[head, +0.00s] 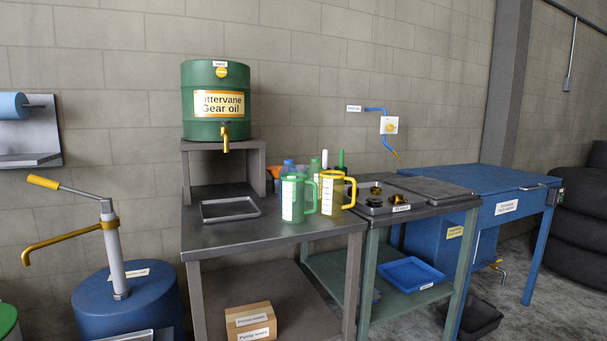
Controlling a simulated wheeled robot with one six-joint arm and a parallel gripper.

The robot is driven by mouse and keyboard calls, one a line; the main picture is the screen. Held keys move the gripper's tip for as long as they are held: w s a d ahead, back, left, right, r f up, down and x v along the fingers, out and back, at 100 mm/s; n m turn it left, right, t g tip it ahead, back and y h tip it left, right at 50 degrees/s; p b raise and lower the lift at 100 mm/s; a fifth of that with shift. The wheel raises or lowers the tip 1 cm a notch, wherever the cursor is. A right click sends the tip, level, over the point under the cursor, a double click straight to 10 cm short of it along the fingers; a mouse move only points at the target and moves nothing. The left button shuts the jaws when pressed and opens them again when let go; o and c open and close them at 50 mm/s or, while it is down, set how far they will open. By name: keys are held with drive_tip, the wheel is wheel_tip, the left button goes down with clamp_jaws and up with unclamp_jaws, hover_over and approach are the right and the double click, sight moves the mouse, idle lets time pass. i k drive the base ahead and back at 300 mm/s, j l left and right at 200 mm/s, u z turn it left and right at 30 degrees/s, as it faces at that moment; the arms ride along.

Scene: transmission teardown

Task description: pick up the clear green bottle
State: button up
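A translucent green jug (293,198) with a handle and white scale marks stands upright on the dark metal table (222,232). A similar yellow jug (332,194) stands just to its right. Behind the jugs is a group of small bottles, partly hidden. A green one (315,169) shows above and between the jugs; whether it is clear is too small to tell. A blue bottle (288,168) is to its left, and a dark green pointed top (341,159) is to its right. My gripper is not in view.
A green gear oil drum (215,110) with a brass tap sits on a stand at the table's back left. An empty metal tray (230,209) lies before it. A blue hand-pump barrel (125,300) stands left. Black parts (376,199) lie on the right bench.

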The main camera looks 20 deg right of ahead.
sight(312, 169)
drive_tip(key=i+l, duration=0.7)
drive_tip(key=l, duration=0.15)
drive_tip(key=i+l, duration=1.4)
drive_tip(key=l, duration=0.25)
